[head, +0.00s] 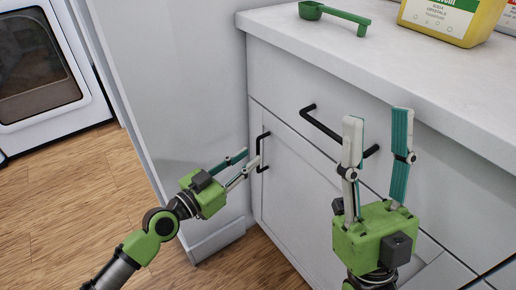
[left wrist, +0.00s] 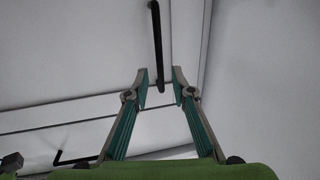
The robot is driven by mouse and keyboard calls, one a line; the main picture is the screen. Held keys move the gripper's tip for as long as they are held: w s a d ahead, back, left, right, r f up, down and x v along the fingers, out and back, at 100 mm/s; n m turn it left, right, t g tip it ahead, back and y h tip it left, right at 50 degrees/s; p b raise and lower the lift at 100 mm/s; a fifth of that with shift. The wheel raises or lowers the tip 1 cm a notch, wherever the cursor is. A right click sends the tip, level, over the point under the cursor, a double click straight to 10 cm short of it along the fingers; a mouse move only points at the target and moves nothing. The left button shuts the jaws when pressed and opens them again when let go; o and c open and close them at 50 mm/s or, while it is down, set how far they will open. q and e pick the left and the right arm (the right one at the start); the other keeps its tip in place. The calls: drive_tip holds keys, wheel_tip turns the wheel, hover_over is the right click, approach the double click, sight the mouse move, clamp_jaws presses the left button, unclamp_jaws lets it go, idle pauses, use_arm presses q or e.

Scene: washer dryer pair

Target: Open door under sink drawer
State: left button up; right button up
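The white door (head: 293,188) under the drawer is shut, with a black vertical handle (head: 262,152) near its left edge. My left gripper (head: 251,160) is open, with its fingertips close to this handle. In the left wrist view the fingertips (left wrist: 161,76) stand apart, and the lower end of the door handle (left wrist: 157,45) appears in the gap between them. Whether they touch it I cannot tell. My right gripper (head: 376,128) is open and empty, pointing up in front of the drawer front (head: 290,85), and hides part of the cabinet.
The drawer's black horizontal handle (head: 322,128) is just behind my right gripper. A white countertop (head: 400,65) holds a green scoop (head: 335,16) and a yellow container (head: 450,18). A white side panel (head: 185,110) borders the door on the left. A white appliance (head: 45,70) stands at far left.

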sight(258, 170)
use_arm(q)
drive_tip(key=x, duration=0.5)
clamp_jaws()
